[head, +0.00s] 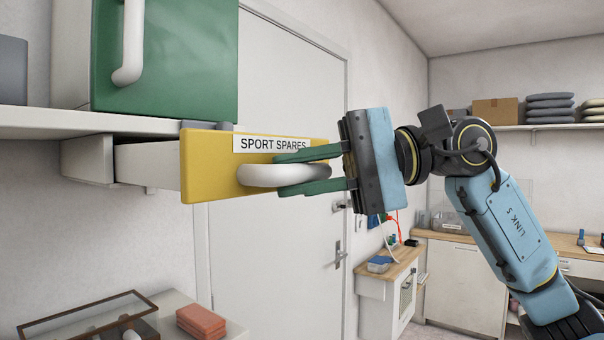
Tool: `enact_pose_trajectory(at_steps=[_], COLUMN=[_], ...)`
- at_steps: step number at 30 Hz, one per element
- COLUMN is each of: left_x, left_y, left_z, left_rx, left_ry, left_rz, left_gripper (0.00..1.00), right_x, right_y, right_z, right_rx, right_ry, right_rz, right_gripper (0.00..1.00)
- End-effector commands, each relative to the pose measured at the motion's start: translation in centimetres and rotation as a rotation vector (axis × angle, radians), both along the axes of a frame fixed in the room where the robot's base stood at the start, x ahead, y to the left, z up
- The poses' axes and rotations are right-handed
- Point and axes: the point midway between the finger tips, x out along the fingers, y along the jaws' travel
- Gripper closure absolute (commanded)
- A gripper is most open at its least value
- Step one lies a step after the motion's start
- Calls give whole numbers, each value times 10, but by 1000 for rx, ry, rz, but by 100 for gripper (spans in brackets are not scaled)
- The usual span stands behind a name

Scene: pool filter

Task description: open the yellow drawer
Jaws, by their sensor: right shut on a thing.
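The yellow drawer (208,165) is mounted under a white shelf at the left and carries a "SPORT SPARES" label (272,144). It stands pulled out, with its white side wall showing behind the yellow front. A white curved handle (262,175) sits on that front. My right gripper (290,173) comes in from the right and is shut on the handle, its green fingers above and below the handle's right part. The inside of the drawer is hidden. My left gripper is not in view.
A green-fronted cabinet (165,60) with a white handle stands on the shelf (60,122) above the drawer. Below are a glass-topped case (85,318) and orange blocks (201,321). A white door (275,240) is behind, and a wooden-topped cabinet (390,270) stands beyond.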

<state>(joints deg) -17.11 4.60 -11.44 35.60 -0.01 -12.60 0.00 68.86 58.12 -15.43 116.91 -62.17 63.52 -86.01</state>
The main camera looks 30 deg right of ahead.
Motion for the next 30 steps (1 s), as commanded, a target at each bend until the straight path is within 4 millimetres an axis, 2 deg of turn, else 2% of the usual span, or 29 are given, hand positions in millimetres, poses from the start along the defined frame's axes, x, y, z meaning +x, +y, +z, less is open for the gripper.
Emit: enact_pose_trajectory(at_steps=[4,5,6,7,15,19,23,30], left_x=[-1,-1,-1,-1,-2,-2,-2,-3], left_y=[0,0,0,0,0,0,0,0], left_z=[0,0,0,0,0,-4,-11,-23], left_rx=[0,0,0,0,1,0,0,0], left_ry=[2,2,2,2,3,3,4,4], left_rz=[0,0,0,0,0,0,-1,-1], left_gripper=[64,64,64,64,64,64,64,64], right_x=[-1,-1,-1,-1,-1,-3,-12,-32], right_y=[0,0,0,0,-1,-11,-33,-83], right_z=[0,0,0,0,0,1,3,12], right_rx=[1,1,1,1,1,1,3,3], right_ry=[1,1,1,1,1,0,1,1], right_rz=[2,2,2,1,0,-4,-6,-3], right_gripper=[100,78,72,71,71,71,71,71])
